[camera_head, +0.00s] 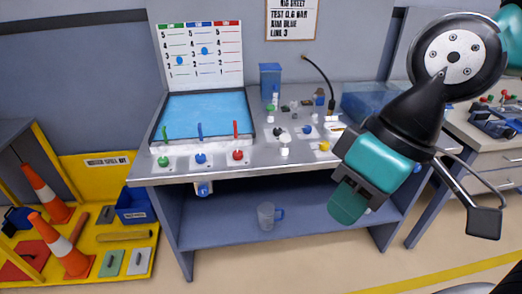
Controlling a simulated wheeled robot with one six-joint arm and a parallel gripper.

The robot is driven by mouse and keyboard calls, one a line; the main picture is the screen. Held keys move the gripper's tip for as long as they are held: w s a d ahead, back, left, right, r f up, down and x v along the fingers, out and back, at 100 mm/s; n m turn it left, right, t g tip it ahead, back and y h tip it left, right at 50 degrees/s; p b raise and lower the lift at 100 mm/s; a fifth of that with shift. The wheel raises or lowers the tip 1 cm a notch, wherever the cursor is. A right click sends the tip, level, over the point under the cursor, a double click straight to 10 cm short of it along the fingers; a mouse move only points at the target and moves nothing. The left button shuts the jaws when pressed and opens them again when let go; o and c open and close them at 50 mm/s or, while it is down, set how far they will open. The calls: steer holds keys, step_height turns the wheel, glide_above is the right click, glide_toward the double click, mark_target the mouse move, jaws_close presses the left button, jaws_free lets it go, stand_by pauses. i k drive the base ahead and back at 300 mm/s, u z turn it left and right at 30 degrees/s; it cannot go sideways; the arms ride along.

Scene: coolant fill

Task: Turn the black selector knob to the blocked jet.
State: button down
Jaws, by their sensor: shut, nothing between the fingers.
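A small black knob (279,131) that looks like the selector sits on the bench top, right of the water tray. Its pointing direction is too small to read. A green jet (165,133), a blue jet (200,130) and a red jet (235,129) stand along the tray's front edge. Below them are a green knob (163,161), a blue knob (200,158) and a red knob (238,155). I cannot tell which jet is blocked. My gripper (347,204) is shut and empty, in front of the bench's right part, apart from the black knob.
The blue water tray (154,140) has a marked board (200,56) behind it. A blue canister (270,78), a yellow knob (324,146) and white fittings (284,151) crowd the bench. A mug (267,215) stands on the lower shelf. Cones (68,245) are at left.

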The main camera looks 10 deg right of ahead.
mark_target(277, 132)
steer(key=z, duration=0.05)
steer(key=i, duration=1.05)
steer(key=z, duration=0.05)
